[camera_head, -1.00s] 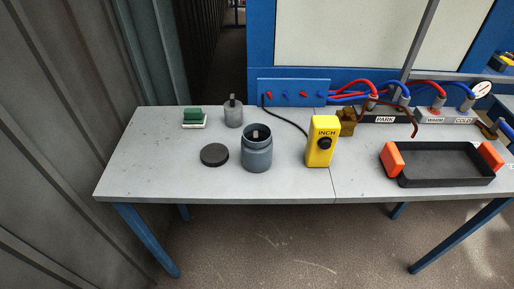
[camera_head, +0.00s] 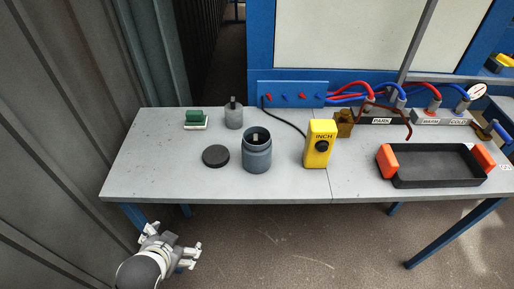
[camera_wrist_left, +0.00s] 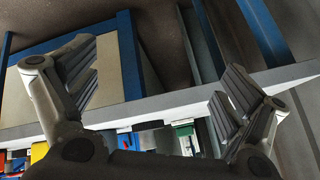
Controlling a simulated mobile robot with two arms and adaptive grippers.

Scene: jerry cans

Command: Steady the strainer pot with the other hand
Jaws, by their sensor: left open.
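The strainer pot (camera_head: 257,158), a blue-grey cylinder with an open top, stands upright on the grey table. Something small and pale shows inside its mouth. Its dark round lid (camera_head: 215,156) lies flat on the table just left of it. My left gripper (camera_head: 193,257) is in front of the table's near edge, low and to the left of the pot, well apart from it. In the left wrist view this gripper (camera_wrist_left: 162,80) has its fingers spread wide with nothing between them. My right gripper is in neither view.
A yellow INCH box (camera_head: 320,144) stands right of the pot, its black cable running behind. A grey canister (camera_head: 233,115) and green-topped block (camera_head: 195,120) sit at the back left. A black tray (camera_head: 436,180) with orange ends is at right. The front left tabletop is clear.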

